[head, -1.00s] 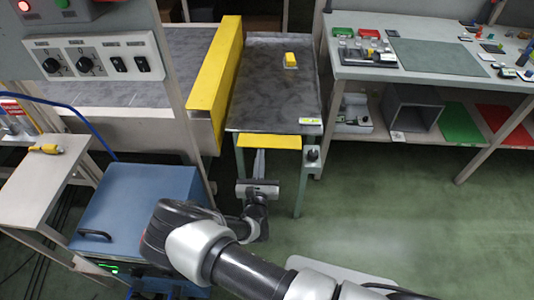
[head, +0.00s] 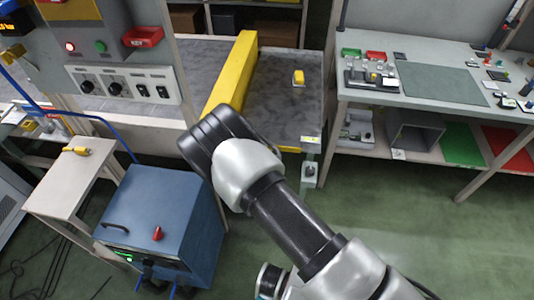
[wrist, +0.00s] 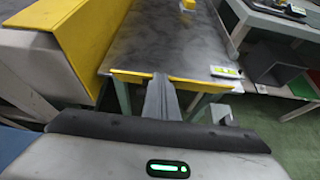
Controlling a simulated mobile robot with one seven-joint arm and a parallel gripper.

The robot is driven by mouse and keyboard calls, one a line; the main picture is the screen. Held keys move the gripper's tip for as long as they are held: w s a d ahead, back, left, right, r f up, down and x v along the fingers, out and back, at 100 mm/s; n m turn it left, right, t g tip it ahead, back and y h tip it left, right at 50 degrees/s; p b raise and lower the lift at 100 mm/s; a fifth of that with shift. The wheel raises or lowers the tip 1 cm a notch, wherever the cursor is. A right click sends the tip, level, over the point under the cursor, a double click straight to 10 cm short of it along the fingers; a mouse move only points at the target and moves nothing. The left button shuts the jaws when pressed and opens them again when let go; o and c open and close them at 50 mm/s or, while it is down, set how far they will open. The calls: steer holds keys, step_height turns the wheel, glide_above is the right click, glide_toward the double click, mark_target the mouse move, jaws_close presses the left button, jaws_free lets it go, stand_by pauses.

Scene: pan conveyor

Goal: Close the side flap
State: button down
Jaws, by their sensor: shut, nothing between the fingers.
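A narrow yellow flap (wrist: 205,84) runs along the near end of the grey-topped side table (wrist: 165,40) in the wrist view. My gripper (wrist: 160,78) is shut and empty, with its fingertips at the middle of this yellow strip. The fingers overlap the strip in the picture; I cannot tell whether they touch it. In the head view, my arm hides the gripper and most of the flap, and only a bit of yellow (head: 290,150) shows at its right end. How far the flap is raised is unclear.
A long yellow guard (head: 232,75) borders the table's left side. A yellow block (head: 298,77) lies on the tabletop. A blue cabinet (head: 160,215) stands to the left, and a workbench (head: 425,105) to the right. Green floor is open at the lower right.

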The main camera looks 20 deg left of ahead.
steer(key=shift+w+a+r+g+h+b, duration=0.1)
steer(key=shift+w+a+r+g+h, duration=0.15)
steer(key=shift+w+g, duration=0.4)
steer(key=shift+w+a+r+g+h+b, duration=0.15)
steer(key=shift+w+r+g, duration=0.15)
steer(key=shift+w+g, duration=0.35)
steer(key=shift+w+a+r+g+h+b, duration=0.1)
steer(key=shift+w+r+g+h, duration=0.15)
steer(key=shift+w+g, duration=0.4)
steer(key=shift+r, duration=0.1)
steer(key=shift+w+r, duration=0.2)
steer(key=shift+w, duration=0.05)
